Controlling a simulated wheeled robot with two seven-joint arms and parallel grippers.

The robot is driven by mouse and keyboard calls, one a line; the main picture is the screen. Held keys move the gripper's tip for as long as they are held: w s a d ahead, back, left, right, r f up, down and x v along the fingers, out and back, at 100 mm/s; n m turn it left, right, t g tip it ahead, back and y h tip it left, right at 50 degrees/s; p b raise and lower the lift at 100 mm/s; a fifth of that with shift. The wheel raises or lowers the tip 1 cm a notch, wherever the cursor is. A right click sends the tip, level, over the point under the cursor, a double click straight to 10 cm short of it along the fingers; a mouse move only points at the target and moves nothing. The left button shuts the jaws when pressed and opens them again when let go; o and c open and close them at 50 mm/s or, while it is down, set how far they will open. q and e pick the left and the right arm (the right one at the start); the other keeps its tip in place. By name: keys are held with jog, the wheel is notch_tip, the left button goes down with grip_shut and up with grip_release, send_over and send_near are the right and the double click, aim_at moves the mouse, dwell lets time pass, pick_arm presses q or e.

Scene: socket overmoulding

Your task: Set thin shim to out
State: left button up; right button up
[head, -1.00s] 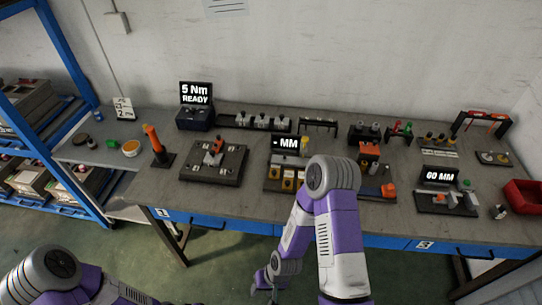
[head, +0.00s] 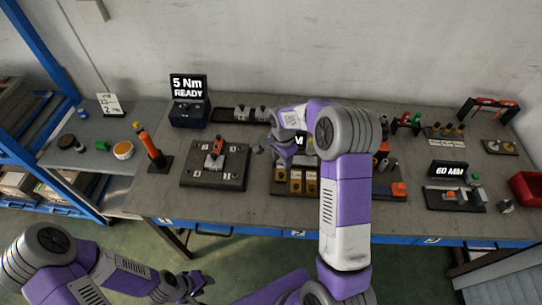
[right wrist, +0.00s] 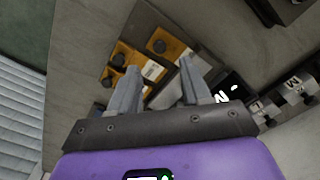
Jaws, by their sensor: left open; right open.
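The station with several yellow blocks (head: 296,183) sits mid-bench in the head view. My right forearm and hand hide its back part and most of its display. In the right wrist view, yellow blocks (right wrist: 125,55) with black knobs and white labels lie beyond the fingers. I cannot tell which one is the thin shim. My right gripper (head: 268,149) is open and empty above the station's back left; its spread fingers (right wrist: 160,90) show in the right wrist view. My left gripper (head: 190,287) is open in front of the bench, low in the head view.
A dark plate with numbered corners (head: 213,181) and an orange-handled tool (head: 150,148) stand to the left. A 5 Nm display (head: 189,87) is behind them. A 60 MM gauge (head: 449,170) and a red bin (head: 528,188) are to the right. Bare bench lies along the front.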

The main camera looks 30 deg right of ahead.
aim_at(281, 174)
jog(key=shift+w, duration=0.25)
jog(key=f, duration=0.5)
jog(key=shift+s+f, duration=0.4)
jog(key=shift+f, duration=0.65)
jog(key=shift+w, duration=0.1)
grip_shut()
